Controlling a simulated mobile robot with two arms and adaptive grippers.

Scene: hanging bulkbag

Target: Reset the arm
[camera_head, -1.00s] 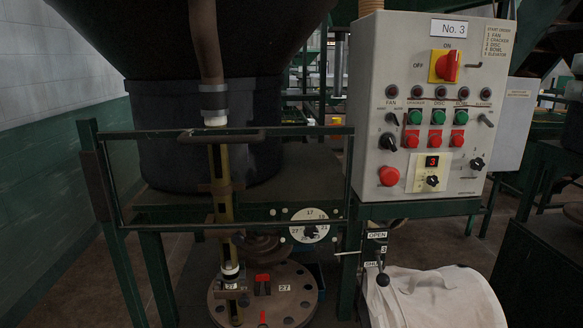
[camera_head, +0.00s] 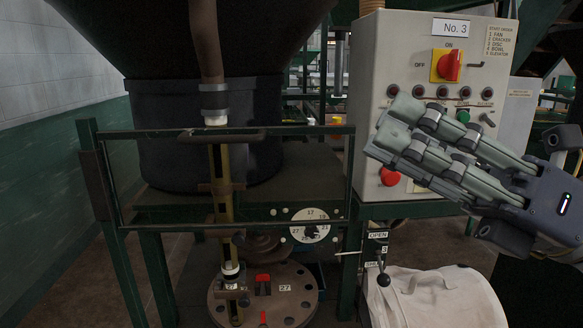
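My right gripper (camera_head: 392,124) reaches in from the right edge in the head view and points left. Its two fingers lie close side by side, with nothing seen between them. It hangs in front of the grey control panel (camera_head: 402,60) and covers part of its buttons. I cannot tell whether it touches the panel. My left gripper is not in view.
A green metal frame (camera_head: 98,200) stands at the left, with a dark hopper above. A round disc plate (camera_head: 292,308) is at the bottom centre. A white bag (camera_head: 435,298) lies below the panel, next to a black-knobbed lever (camera_head: 383,279).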

